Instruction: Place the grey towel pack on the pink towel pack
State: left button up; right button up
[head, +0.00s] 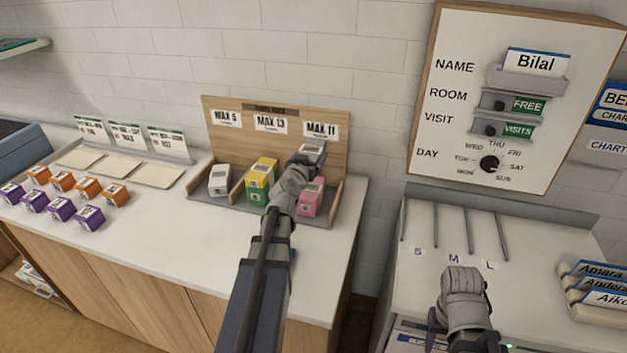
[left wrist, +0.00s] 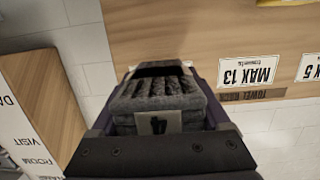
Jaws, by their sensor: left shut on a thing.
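The grey towel pack (head: 314,151) is held in my left gripper (head: 302,165), in front of the wooden back board near the "MAX 11" sign. In the left wrist view the grey pack (left wrist: 160,98), with folded dark layers and a pale label, sits between the jaws of my left gripper (left wrist: 158,105). The pink towel pack (head: 312,198) stands in the right compartment of the rack, below the grey pack. My left arm partly hides its left side. My right gripper (head: 464,284) is over the right counter, away from the packs; its fingertips are unclear.
The rack (head: 335,214) also holds a white pack (head: 220,180) on the left and a yellow pack (head: 262,170) on a green pack (head: 257,191) in the middle. Orange and purple boxes (head: 62,207) stand at the left. The counter front (head: 180,250) is clear.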

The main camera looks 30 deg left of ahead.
aim_at(311, 187)
pick_arm(q)
jog(key=shift+f+b, duration=5.1)
jog(key=shift+f, duration=0.05)
jog(key=shift+r, duration=0.15)
jog(key=o, duration=1.3)
